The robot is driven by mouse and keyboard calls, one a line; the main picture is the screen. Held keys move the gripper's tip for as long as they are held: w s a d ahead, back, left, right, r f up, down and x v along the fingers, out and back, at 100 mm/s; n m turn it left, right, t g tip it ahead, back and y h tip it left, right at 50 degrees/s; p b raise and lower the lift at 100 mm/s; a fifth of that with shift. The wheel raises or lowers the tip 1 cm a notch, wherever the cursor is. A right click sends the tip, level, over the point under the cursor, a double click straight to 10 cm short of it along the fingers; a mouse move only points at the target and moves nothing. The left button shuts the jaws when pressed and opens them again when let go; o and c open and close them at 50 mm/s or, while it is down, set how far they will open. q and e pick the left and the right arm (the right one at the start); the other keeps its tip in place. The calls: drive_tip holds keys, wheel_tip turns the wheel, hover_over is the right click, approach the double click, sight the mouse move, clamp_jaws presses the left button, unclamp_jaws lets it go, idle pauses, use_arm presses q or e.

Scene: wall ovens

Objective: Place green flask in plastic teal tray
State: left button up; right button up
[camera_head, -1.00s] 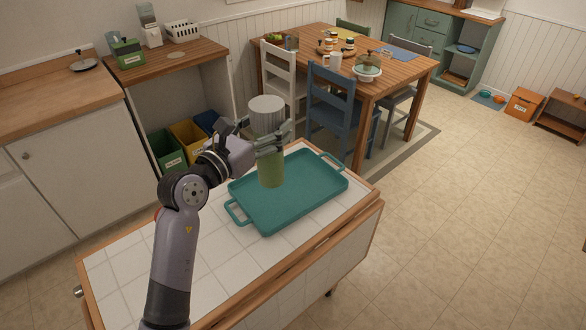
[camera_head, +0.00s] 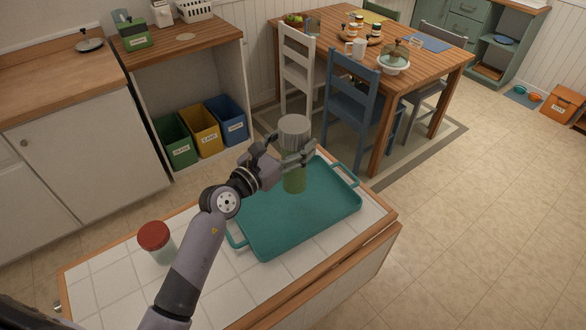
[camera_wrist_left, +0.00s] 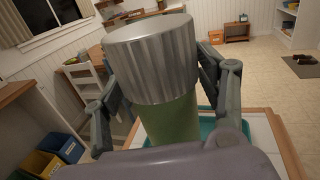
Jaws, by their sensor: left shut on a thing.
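The green flask (camera_head: 294,180) has a green body and a grey ribbed lid. My left gripper (camera_head: 296,152) is shut on the flask and holds it upright over the far part of the teal tray (camera_head: 262,235). I cannot tell whether the flask's base touches the tray floor. In the left wrist view, the flask (camera_wrist_left: 168,120) stands between the two fingers of the left gripper (camera_wrist_left: 165,95), with a strip of the tray (camera_wrist_left: 207,112) behind it. The tray lies on a white tiled cart top and is otherwise empty. My right gripper is not in view.
A jar with a red lid (camera_head: 154,236) stands on the tiled top left of the tray. A blue chair (camera_head: 350,110) and a wooden dining table (camera_head: 425,73) stand beyond the cart. Several labelled bins (camera_head: 202,135) sit under the counter at left.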

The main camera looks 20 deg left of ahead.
use_arm(q)
wheel_tip(320, 180, down, 8)
drive_tip(key=b, duration=0.3)
drive_tip(key=shift+w+f, duration=0.1)
drive_tip(key=shift+w, duration=0.05)
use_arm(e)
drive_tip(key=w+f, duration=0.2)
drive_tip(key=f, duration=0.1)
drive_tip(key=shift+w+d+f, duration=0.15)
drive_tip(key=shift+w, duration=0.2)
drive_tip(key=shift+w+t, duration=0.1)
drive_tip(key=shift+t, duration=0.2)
use_arm(q)
drive_tip(key=shift+f, duration=0.15)
drive_tip(key=o, duration=1.4)
drive_tip(key=shift+o, duration=0.3)
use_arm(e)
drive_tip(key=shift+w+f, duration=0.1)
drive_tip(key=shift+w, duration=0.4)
